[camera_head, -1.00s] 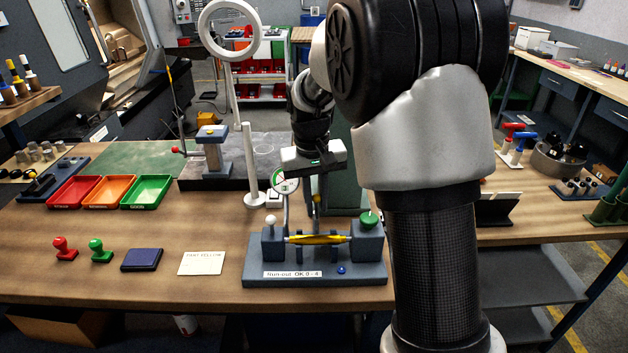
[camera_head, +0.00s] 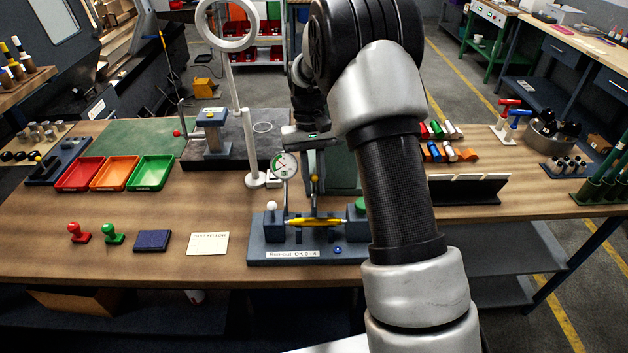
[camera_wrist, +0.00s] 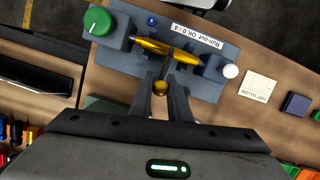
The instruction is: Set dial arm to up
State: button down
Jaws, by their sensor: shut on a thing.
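The run-out fixture (camera_head: 292,257) is a blue-grey block base on the wooden bench, with a gold spindle (camera_head: 318,222) lying across it. A round white dial (camera_head: 285,165) with green and red marks stands on a post at its back left. The dial arm carries a gold ball knob (camera_wrist: 161,89). My gripper (camera_wrist: 163,82) is shut on this knob, with one dark finger on each side of it. In the head view the knob (camera_head: 315,178) sits above the spindle. The exact tilt of the arm is partly hidden by the fingers.
The fixture has a green knob (camera_wrist: 97,21) and a white ball (camera_wrist: 231,71) at its ends. A white card (camera_head: 208,244), a dark blue pad (camera_head: 152,241) and red and green stamps lie to the left. A ring lamp (camera_head: 228,25) stands close behind.

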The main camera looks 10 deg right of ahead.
jog(key=c, duration=1.7)
grip_release()
jog(key=shift+c, duration=0.2)
jog(key=shift+r, duration=0.1)
jog(key=v, duration=1.7)
jog(key=shift+r, duration=0.15)
jog(key=shift+a, duration=0.1)
